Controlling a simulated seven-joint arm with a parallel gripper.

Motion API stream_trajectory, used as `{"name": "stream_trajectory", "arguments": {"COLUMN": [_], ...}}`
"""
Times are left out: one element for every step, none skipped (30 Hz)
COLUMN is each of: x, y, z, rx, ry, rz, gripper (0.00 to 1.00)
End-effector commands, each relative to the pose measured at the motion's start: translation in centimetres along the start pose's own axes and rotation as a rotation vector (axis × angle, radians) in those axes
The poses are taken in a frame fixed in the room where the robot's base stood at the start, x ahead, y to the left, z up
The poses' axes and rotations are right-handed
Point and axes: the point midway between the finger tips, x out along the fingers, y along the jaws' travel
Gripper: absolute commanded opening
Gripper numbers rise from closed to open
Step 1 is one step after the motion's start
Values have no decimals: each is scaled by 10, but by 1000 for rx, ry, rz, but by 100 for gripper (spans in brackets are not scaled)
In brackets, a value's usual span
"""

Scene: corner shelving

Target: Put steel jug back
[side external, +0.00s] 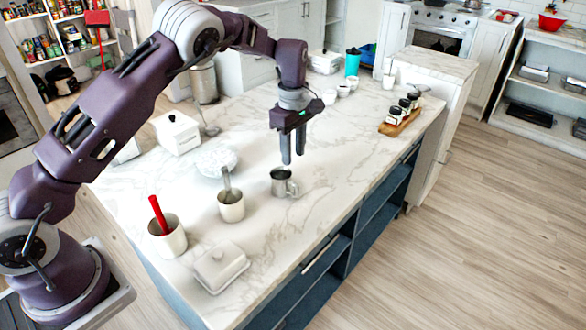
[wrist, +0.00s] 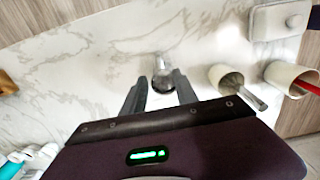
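The steel jug (side external: 281,183) stands upright on the marble counter, a small metal cup with a handle on its right side. My gripper (side external: 293,163) is above the counter, pointing down, over or just behind the jug in the side view. In the wrist view the jug (wrist: 162,80) shows ahead of and between the open fingertips (wrist: 160,80). From these views I cannot tell the exact height gap, but the gripper does not hold the jug.
A cream cup with a metal utensil (side external: 231,206) and a cup with a red utensil (side external: 167,238) stand left of the jug. A white butter dish (side external: 220,267) is in front. A plate stack (side external: 216,160) lies behind. A wooden tray with jars (side external: 400,121) sits right; the counter between is clear.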

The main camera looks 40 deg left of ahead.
Motion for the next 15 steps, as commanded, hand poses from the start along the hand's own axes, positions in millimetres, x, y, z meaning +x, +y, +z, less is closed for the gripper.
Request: {"name": "stream_trajectory", "arguments": {"x": [-5, -7, -9, -10, -10, -10, -10, -11, -15, -22, -33, -53, -70, -90, -117], "y": [0, 0, 0, 0, 0, 0, 0, 0, -2, -4, -7, -14, -23, -34, -53], "z": [0, 0, 0, 0, 0, 0, 0, 0, 0, 0, 0, 0, 0, 1, 3], "rx": [0, 0, 0, 0, 0, -1, -1, 0, 7, 19, 39, 77, 118, 169, 250], "ry": [0, 1, 1, 1, 1, 1, 1, 0, -3, -7, -15, -28, -39, -50, -61], "rz": [1, 1, 1, 1, 0, 0, 0, 0, 5, 11, 22, 42, 60, 82, 115], "gripper": [35, 35, 35, 35, 35, 35, 35, 35, 35, 35, 35, 35, 35, 35, 35]}}
